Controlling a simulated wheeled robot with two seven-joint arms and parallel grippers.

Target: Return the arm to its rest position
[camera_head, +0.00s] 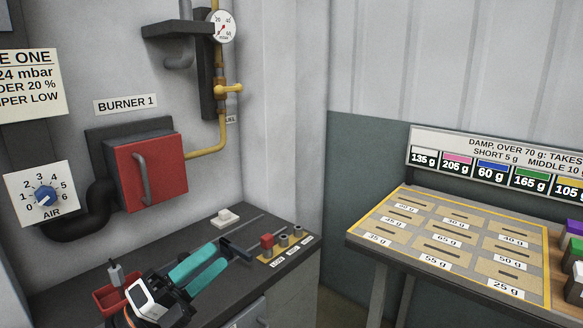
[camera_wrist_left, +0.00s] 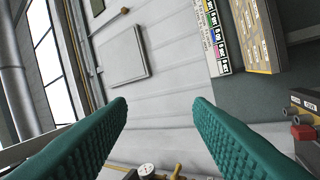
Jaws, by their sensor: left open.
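My left gripper (camera_head: 221,254) reaches in from the bottom left of the head view, low over the dark bench top (camera_head: 185,247). Its two teal fingers are apart with nothing between them. In the left wrist view the same open gripper (camera_wrist_left: 160,105) shows a clear gap between the ribbed fingers, with a pale panelled wall beyond. The white and black wrist part of my left arm is at the bottom of the head view. My right gripper is in neither view.
A red block (camera_head: 267,241) and small grey knobs (camera_head: 298,232) stand just right of the fingertips. A red tray (camera_head: 104,298) sits left of my arm. A red burner box (camera_head: 160,170) projects from the wall. A slotted weight board (camera_head: 450,262) stands at right.

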